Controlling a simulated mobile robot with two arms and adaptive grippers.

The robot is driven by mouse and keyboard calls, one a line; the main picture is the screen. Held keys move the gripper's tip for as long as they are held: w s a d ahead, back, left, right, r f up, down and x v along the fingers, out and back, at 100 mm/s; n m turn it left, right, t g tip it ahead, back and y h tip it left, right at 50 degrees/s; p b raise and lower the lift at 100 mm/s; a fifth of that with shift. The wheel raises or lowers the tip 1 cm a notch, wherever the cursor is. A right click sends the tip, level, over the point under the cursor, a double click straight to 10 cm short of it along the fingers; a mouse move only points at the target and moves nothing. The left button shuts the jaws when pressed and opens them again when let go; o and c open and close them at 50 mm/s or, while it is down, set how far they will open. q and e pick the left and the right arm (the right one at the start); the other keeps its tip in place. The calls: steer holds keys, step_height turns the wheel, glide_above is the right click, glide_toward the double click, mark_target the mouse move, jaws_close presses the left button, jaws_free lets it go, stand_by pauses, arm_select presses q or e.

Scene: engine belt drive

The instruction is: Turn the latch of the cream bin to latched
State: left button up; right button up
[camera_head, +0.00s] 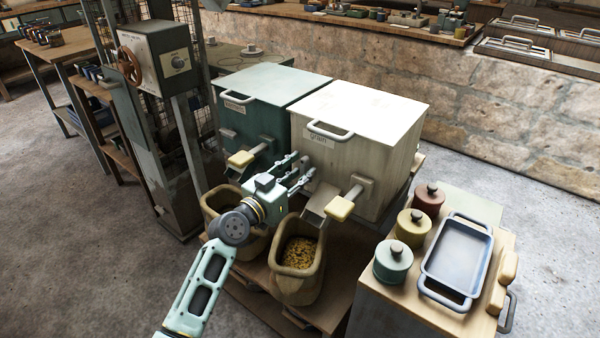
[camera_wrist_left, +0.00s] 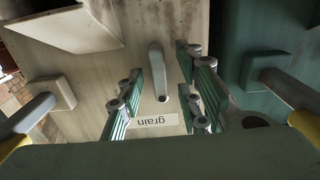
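The cream bin (camera_head: 360,120) stands on the right of the pair, lid closed, with a "grain" label (camera_wrist_left: 156,121) on its front. In the left wrist view, which sees the label upside down, a pale bar-shaped latch (camera_wrist_left: 158,68) stands upright in the picture, beside the label. In the head view my gripper hides this latch. My left gripper (camera_head: 303,172) is at the bin's front, with its fingers spread open. In the left wrist view the fingers lie on either side of the latch, with visible gaps. My right gripper is out of view.
A teal bin (camera_head: 262,82) adjoins on the left. Lever handles with yellow grips, one at the cream bin (camera_head: 340,208), flank my gripper. A sack of grain (camera_head: 298,285) stands below. A side table with canisters (camera_head: 393,263) and a tray (camera_head: 450,300) is at right.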

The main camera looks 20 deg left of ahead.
arm_select(q)
steer(key=shift+w, duration=0.1)
jaws_close()
